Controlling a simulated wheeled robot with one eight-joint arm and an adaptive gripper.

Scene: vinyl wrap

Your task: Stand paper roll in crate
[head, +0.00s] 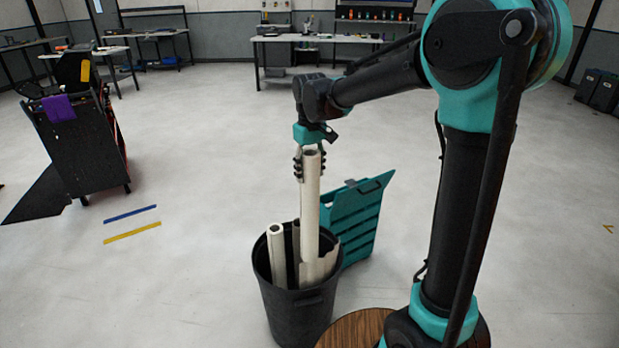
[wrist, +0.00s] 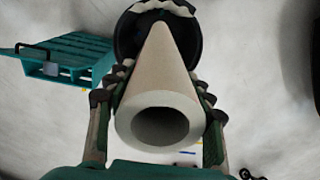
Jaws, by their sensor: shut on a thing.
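My gripper (head: 309,162) is shut on the top of a long pale paper roll (head: 311,205), which stands close to upright. In the wrist view the roll's hollow end (wrist: 160,122) faces the camera between my fingers (wrist: 158,105). The roll's lower part is inside or in front of a round black bin (head: 299,312); its foot is hidden. The teal slatted crate (head: 360,222) stands on the floor behind and to the right of the bin. It also shows at the left in the wrist view (wrist: 88,56).
The bin also holds other pale rolls (head: 277,250), close beside the held one. A round wooden top (head: 352,330) is at the front right of the bin. A black cart (head: 78,140) with a purple cloth stands at the left.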

